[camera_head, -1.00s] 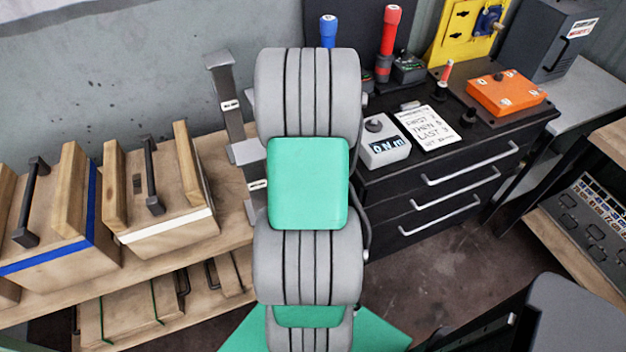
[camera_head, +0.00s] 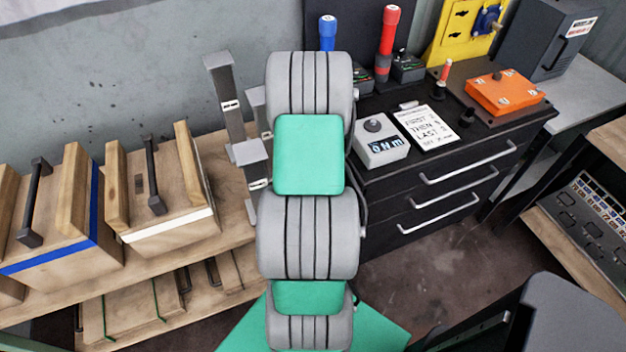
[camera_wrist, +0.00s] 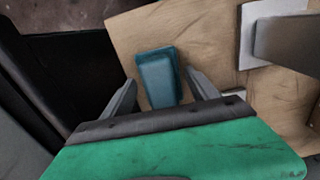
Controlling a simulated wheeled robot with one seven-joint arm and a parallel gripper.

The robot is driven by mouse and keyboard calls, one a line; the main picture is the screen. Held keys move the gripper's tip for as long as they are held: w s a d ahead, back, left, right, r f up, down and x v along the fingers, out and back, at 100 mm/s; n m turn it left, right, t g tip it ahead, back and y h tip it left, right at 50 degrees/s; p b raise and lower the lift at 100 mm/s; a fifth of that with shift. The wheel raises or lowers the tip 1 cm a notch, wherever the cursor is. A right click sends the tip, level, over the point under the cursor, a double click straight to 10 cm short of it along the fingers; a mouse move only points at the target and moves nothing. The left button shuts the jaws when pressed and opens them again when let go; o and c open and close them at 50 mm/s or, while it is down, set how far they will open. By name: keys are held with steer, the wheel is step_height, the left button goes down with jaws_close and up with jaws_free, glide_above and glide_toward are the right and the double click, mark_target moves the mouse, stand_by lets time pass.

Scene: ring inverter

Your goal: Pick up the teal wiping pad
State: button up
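The teal wiping pad (camera_wrist: 158,80) shows in the wrist view as a small teal block lying on a light wooden surface (camera_wrist: 205,45). My gripper (camera_wrist: 162,88) is open, with one grey finger on each side of the pad in the picture. The pad's near end lies between the fingers in view; I cannot tell how much height separates them, and no contact shows. In the head view my own arm hides the pad and the gripper.
A grey metal bracket (camera_wrist: 285,40) stands at the right of the wooden surface in the wrist view. In the head view, wooden boxes with handles (camera_head: 165,210) stand on the shelf at left. A black drawer cabinet (camera_head: 440,185) with a grey meter (camera_head: 383,150) stands at right.

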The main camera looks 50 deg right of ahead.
steer(key=c, duration=1.2)
steer(key=shift+r, duration=0.1)
steer(key=shift+c, duration=0.2)
step_height(320, 180, up, 10)
steer(key=shift+f+b, duration=0.1)
steer(key=shift+b, duration=0.45)
